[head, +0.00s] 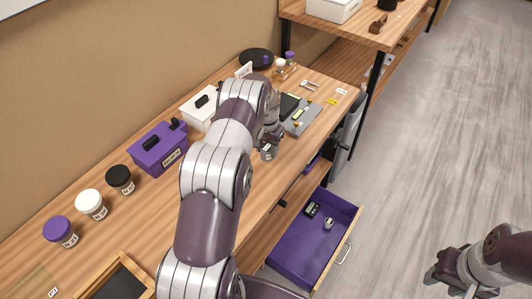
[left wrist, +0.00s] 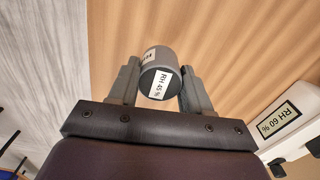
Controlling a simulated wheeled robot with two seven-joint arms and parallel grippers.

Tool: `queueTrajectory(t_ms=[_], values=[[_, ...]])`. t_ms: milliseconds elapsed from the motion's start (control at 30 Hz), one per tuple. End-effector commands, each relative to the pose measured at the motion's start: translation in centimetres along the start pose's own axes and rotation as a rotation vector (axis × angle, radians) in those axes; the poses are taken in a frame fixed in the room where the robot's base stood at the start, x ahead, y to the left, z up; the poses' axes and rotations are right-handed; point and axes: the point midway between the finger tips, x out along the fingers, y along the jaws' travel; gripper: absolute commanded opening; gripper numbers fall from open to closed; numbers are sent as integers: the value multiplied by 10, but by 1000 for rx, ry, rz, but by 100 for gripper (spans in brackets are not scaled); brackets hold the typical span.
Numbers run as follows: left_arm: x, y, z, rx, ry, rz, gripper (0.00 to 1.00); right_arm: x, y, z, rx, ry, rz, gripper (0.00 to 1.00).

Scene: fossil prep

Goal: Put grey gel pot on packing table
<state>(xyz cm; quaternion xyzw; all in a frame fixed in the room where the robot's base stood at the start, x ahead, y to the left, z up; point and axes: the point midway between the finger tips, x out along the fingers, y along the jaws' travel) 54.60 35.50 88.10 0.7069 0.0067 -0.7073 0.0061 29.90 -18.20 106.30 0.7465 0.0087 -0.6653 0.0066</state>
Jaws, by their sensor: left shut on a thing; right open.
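The grey gel pot (left wrist: 158,70) is a small cylinder with white labels, one reading RH 45 %. My left gripper (left wrist: 156,88) is shut on it, one finger on each side. In the head view the pot (head: 268,152) shows below my left gripper (head: 271,140), over the front part of the wooden workbench (head: 158,206). I cannot tell whether it touches the wood. My right gripper (head: 440,274) is open and empty at the lower right, above the floor. A second wooden table (head: 350,32) stands at the back right; no label names it as the packing table.
Purple (head: 59,231), white (head: 91,203) and black (head: 119,178) pots line the bench's left. A purple box (head: 158,151) and a white box (head: 200,108) stand behind my left arm. A grey case (head: 300,118) lies to the right. An open purple drawer (head: 300,250) juts out in front.

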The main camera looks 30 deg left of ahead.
Motion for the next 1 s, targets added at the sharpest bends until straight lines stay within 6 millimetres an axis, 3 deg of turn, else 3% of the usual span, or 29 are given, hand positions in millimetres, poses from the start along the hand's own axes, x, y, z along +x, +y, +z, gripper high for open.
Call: queueTrajectory(t_ms=[200,533,567,633,1000], values=[[30,0,1,0,-3,1,18,-11,0,-1,0,0,0,43],[36,1,1,0,-2,1,18,-4,0,0,0,0,0,43],[36,1,1,0,-2,1,52,-5,0,0,0,0,0,43],[35,1,1,0,-3,1,74,-6,0,-1,0,0,0,43],[28,1,0,0,-1,0,74,-10,0,-1,0,1,0,43]])
